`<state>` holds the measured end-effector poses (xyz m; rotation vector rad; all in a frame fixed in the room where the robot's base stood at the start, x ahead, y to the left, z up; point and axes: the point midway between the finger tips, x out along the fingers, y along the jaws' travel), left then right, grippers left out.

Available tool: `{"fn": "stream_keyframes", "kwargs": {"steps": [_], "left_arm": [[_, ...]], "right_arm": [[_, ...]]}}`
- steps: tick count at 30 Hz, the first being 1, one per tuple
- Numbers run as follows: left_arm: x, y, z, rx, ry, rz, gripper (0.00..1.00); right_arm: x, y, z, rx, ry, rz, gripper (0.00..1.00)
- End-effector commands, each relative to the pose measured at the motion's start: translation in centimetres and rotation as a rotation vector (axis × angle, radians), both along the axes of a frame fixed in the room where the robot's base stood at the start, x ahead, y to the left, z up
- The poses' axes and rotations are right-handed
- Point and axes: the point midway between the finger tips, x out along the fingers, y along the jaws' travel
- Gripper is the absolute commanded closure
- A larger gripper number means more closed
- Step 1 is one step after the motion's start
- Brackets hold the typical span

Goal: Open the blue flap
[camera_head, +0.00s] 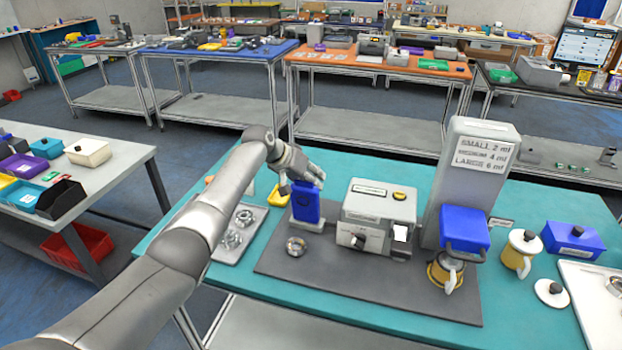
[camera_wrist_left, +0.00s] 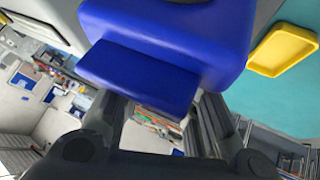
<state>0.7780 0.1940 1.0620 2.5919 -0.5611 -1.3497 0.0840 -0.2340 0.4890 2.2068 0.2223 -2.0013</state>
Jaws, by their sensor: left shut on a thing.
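A blue block-shaped device (camera_head: 306,206) stands upright on a grey base at the left part of the dark mat. My left arm reaches in from the left, and its gripper (camera_head: 307,180) is at the top of this device. In the left wrist view the blue body (camera_wrist_left: 185,30) fills the top, with a blue flap (camera_wrist_left: 138,76) sticking out from it. My left gripper (camera_wrist_left: 158,112) has its fingers on either side of this flap and is shut on it. The flap's hinge and how far it is open cannot be made out. My right gripper is not in view.
A grey printer-like machine (camera_head: 378,218) stands right of the blue device. Further right are a tall grey dispenser (camera_head: 462,170) with a blue head and a yellow mug (camera_head: 518,252). A yellow tray (camera_head: 279,195) lies just left.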

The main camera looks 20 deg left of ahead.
Motion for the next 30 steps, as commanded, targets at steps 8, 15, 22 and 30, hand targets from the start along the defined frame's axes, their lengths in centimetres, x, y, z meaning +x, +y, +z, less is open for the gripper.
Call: {"fn": "stream_keyframes", "kwargs": {"steps": [8,15,22,30], "left_arm": [[-0.58,0.24,-1.64,0.016,0.027,-0.004,1.0],[-0.61,0.23,-1.67,0.016,0.028,-0.004,1.0],[-0.64,0.23,-1.69,0.017,0.029,-0.005,1.0],[-0.55,0.22,-1.51,0.014,0.026,-0.003,0.52]], "right_arm": [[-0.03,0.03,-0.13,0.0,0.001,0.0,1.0],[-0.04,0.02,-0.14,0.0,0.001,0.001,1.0],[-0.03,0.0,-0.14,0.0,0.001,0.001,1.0],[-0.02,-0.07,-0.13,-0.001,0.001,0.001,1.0]]}}
